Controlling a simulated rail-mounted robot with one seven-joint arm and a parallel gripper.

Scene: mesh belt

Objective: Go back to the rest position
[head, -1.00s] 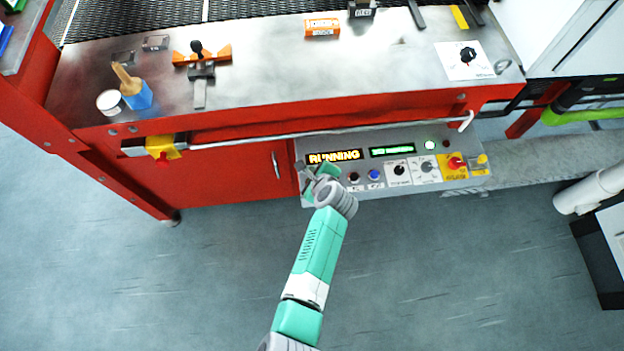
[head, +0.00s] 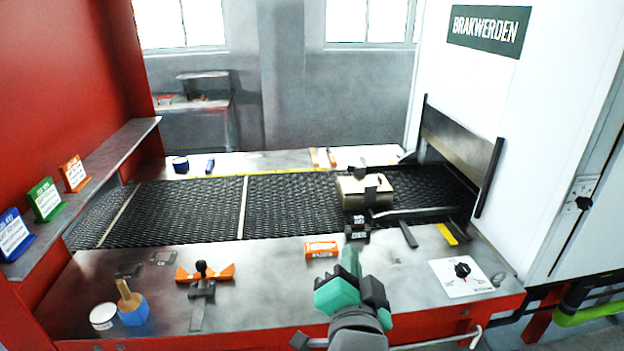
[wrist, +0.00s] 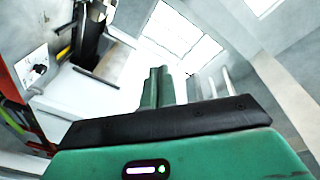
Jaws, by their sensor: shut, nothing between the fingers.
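My gripper (head: 351,262) is green and black and stands over the front steel ledge (head: 270,285) of the machine in the head view, below the orange box. Its fingers are together and hold nothing. In the wrist view my gripper (wrist: 160,88) points up toward bright windows, with its green fingers side by side.
The mesh belt (head: 205,212) runs behind the ledge, carrying a tan metal block (head: 364,192). A white cabinet (head: 470,90) rises at right.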

